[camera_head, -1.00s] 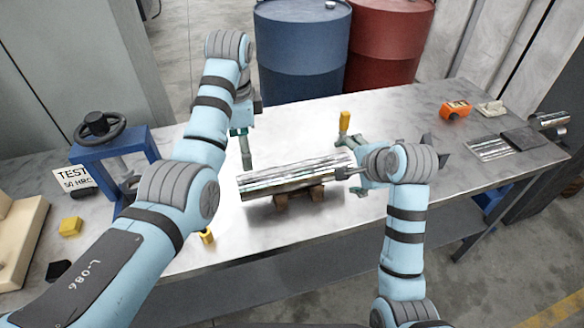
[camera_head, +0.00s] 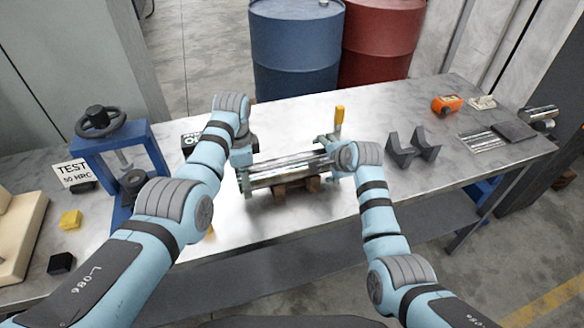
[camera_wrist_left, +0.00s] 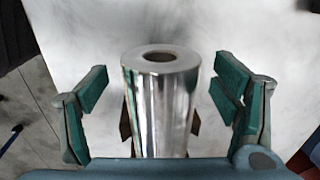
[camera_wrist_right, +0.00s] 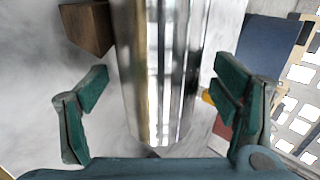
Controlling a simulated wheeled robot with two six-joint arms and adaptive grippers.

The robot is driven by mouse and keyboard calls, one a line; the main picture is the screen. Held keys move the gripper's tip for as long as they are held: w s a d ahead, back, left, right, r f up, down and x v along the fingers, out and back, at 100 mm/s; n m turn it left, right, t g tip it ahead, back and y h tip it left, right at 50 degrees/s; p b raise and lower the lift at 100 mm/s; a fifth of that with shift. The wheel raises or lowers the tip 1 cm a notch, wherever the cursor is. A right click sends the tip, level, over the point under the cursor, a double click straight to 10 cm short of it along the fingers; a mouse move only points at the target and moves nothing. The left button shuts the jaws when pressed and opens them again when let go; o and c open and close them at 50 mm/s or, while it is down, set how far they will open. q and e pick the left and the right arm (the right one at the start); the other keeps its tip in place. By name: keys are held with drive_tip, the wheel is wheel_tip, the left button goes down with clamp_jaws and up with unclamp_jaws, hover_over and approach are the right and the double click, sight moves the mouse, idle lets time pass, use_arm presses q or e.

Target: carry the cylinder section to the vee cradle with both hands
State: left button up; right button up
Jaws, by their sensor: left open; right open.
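The cylinder section (camera_head: 288,172) is a shiny metal tube lying on brown wooden blocks (camera_head: 297,188) on the metal table. My left gripper (camera_head: 244,168) is open at its left end. In the left wrist view the cylinder (camera_wrist_left: 160,110) stands between the spread fingers, with its bored end showing. My right gripper (camera_head: 326,157) is open at the right end. In the right wrist view the cylinder (camera_wrist_right: 160,70) passes between the spread fingers, with gaps on both sides. The vee cradle (camera_head: 413,148), two dark grey notched blocks, stands empty to the right.
A yellow upright piece (camera_head: 339,116) stands behind the right gripper. An orange tool (camera_head: 446,104) and flat metal pieces (camera_head: 482,142) lie at the right. A blue press (camera_head: 116,150) stands at the left. The blue barrel (camera_head: 295,50) and red barrel (camera_head: 382,40) are behind the table.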

use_arm(q)
drive_tip(key=shift+w+f, duration=0.2)
drive_tip(key=shift+f, duration=0.55)
use_arm(e)
drive_tip(key=shift+x, duration=0.85)
drive_tip(key=shift+d, duration=0.1)
drive_tip(key=shift+s, duration=0.1)
use_arm(q)
drive_tip(key=shift+s, duration=0.1)
drive_tip(key=shift+c, duration=1.3)
use_arm(e)
drive_tip(key=shift+c, duration=1.3)
use_arm(q)
clamp_jaws()
use_arm(e)
clamp_jaws()
